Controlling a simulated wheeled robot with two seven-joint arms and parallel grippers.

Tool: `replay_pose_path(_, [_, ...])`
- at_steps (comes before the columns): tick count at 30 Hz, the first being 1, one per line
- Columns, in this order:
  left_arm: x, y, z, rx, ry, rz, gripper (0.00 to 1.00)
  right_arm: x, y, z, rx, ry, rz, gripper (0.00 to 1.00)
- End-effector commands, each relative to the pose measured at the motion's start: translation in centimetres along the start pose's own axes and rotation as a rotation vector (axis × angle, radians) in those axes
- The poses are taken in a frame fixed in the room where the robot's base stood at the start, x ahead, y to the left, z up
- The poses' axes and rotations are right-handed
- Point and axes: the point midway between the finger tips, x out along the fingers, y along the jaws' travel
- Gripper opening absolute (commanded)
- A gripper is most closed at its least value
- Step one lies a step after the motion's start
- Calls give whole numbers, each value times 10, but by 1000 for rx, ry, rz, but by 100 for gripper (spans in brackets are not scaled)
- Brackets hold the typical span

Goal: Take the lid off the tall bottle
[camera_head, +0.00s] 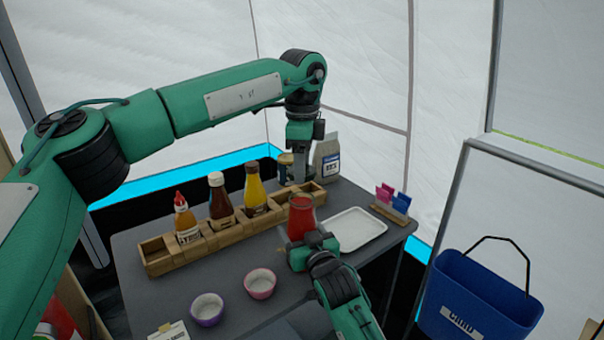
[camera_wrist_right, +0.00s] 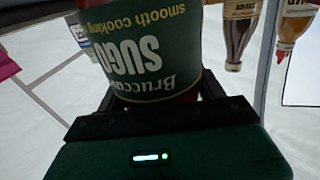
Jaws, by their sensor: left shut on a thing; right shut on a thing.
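The red SUGO bottle (camera_head: 301,222) stands upright near the rack's right end. My right gripper (camera_head: 313,246) is shut on it from the front. In the right wrist view its green label (camera_wrist_right: 145,55) shows upside down between my fingers; its neck is hidden. My left gripper (camera_head: 299,172) points down behind the bottle, over the far side of the table. It is shut at a small tan-topped thing (camera_head: 285,159). I cannot tell whether that is a lid or a jar. Whether the red bottle's mouth is covered is too small to tell.
A wooden rack (camera_head: 158,262) holds a syrup bottle (camera_head: 186,222), a brown bottle (camera_head: 220,203) and a yellow bottle (camera_head: 255,192). A grey bag (camera_head: 328,158) stands behind. A white tray (camera_head: 356,229) lies right. Two bowls (camera_head: 207,309) (camera_head: 260,283) stand in front. A packet holder (camera_head: 390,211) stands right.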

Motion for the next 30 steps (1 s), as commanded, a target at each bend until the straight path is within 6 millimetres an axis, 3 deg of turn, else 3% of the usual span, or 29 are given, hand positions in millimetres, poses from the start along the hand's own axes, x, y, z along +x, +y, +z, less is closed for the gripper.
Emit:
replay_pose_path(3, [-10,0,0,0,0,1,25,0,0,0,1,0,0,6])
replay_pose_path(8, [-11,0,0,0,0,2,25,0,0,0,1,0,0,6])
replay_pose_path(9, [-11,0,0,0,0,1,25,0,0,0,1,0,0,72])
replay_pose_path(13, [-11,0,0,0,0,1,25,0,0,0,1,0,0,95])
replay_pose_path(23, [-11,0,0,0,0,1,25,-2,0,0,0,0,0,95])
replay_pose_path(30, [-12,0,0,0,0,1,25,-33,0,0,1,0,0,95])
